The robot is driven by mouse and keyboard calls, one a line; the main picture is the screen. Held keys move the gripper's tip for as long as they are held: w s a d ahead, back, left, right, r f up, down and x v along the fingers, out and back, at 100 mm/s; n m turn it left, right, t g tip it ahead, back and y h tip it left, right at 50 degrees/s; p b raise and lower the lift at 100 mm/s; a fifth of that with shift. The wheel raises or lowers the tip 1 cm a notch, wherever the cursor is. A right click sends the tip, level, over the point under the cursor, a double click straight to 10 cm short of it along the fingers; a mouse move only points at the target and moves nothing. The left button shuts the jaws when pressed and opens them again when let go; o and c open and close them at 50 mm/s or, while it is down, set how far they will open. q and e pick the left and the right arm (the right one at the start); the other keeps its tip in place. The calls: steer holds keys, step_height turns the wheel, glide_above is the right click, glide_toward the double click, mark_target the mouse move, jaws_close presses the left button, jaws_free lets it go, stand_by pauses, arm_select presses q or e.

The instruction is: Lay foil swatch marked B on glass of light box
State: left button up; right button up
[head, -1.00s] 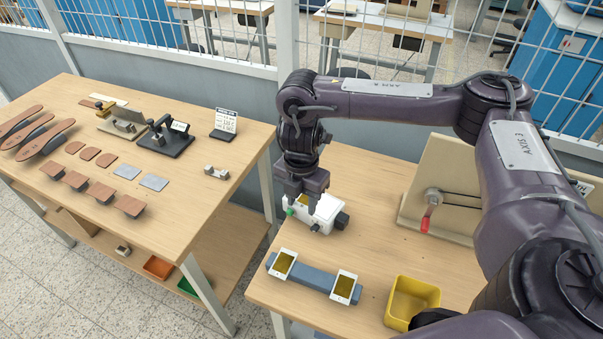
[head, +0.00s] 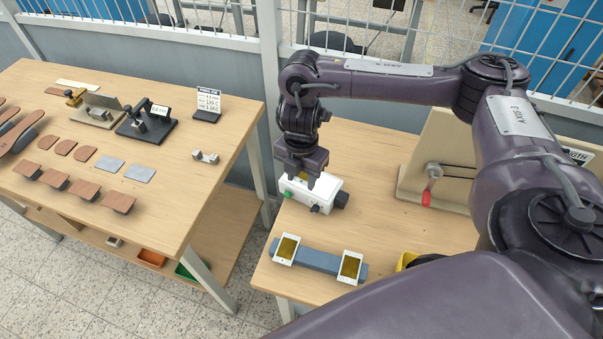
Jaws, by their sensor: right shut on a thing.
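The light box (head: 326,189) is a small white box with a green button at its left and a dark knob at its right end. It stands at the back left of the right table. My right gripper (head: 301,181) points down just over its top, shut on a small piece with a gold patch, which looks like a foil swatch. The fingers hide most of the piece; I cannot read a letter or tell whether it touches the glass. Two white-framed gold swatches (head: 287,249) (head: 350,267) lie on a blue-grey bar (head: 318,259) in front. My left gripper is out of view.
A yellow bin (head: 405,261) is mostly hidden behind my arm. A beige upright panel with a red-handled crank (head: 427,199) stands at the right. The left table (head: 178,205) holds brown leather pieces, grey plates and small fixtures. The bar's middle is bare.

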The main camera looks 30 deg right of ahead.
step_height(320, 180, down, 2)
steer(key=shift+s+f+b, duration=0.15)
steer(key=shift+f+b, duration=0.1)
steer(key=shift+b, duration=0.35)
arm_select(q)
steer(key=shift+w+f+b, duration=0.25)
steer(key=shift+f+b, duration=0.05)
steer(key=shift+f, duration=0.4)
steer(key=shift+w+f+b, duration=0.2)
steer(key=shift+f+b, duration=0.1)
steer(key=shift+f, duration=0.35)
arm_select(e)
steer(key=shift+f, duration=1.1)
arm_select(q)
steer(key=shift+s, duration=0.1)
arm_select(e)
steer(key=o, duration=1)
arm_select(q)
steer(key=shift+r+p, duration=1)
arm_select(e)
steer(key=shift+r, duration=3.95)
steer(key=shift+a+f, duration=0.1)
